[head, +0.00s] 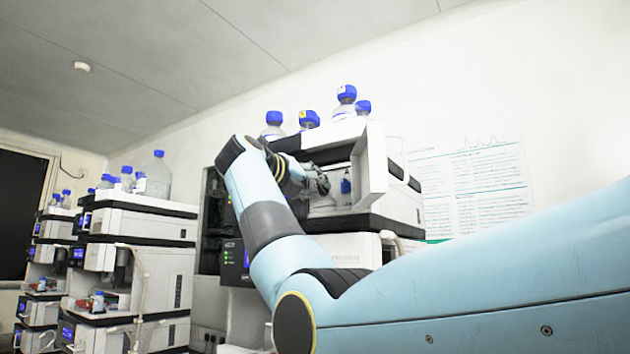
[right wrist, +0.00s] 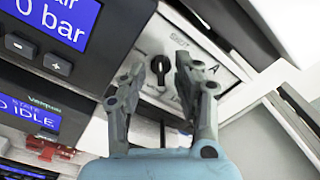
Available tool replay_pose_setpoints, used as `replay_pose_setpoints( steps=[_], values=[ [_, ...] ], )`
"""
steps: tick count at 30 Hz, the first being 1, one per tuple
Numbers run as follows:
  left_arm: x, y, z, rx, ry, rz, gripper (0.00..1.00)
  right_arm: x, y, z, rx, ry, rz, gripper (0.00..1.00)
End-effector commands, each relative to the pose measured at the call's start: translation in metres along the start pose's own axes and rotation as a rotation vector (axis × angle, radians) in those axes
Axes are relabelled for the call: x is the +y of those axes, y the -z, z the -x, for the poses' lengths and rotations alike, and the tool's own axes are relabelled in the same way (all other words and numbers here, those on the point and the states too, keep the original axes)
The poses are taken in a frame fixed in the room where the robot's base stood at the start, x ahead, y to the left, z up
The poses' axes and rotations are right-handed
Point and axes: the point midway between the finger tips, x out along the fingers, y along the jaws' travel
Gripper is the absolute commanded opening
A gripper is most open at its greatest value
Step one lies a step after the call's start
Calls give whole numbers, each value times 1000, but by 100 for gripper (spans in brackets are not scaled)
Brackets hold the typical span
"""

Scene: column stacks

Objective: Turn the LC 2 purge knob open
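The purge knob (right wrist: 160,66) is a small black knob on a pale plate marked "SHUT" and "A" in the right wrist view. My right gripper (right wrist: 157,72) is open, with one finger on each side of the knob. I cannot tell whether either finger touches it. In the head view my right gripper (head: 318,183) reaches into the upper part of the nearer instrument stack (head: 400,195), and the knob is hidden there. No label reading LC 2 is legible. My left gripper is not in view.
A display reading "0 bar" (right wrist: 65,20) with plus and minus buttons is left of the knob. An open white door panel (head: 374,160) stands beside my right gripper. Blue-capped bottles (head: 346,100) stand on top. Another stack (head: 140,230) is at the left.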

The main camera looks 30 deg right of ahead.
Motion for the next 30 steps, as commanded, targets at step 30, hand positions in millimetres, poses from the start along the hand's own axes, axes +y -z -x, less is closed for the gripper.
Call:
replay_pose_setpoints(
  steps=[30],
  values=[
    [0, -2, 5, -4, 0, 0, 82, 0, 0, -10, 1, -1, 12, 0]
  ],
)
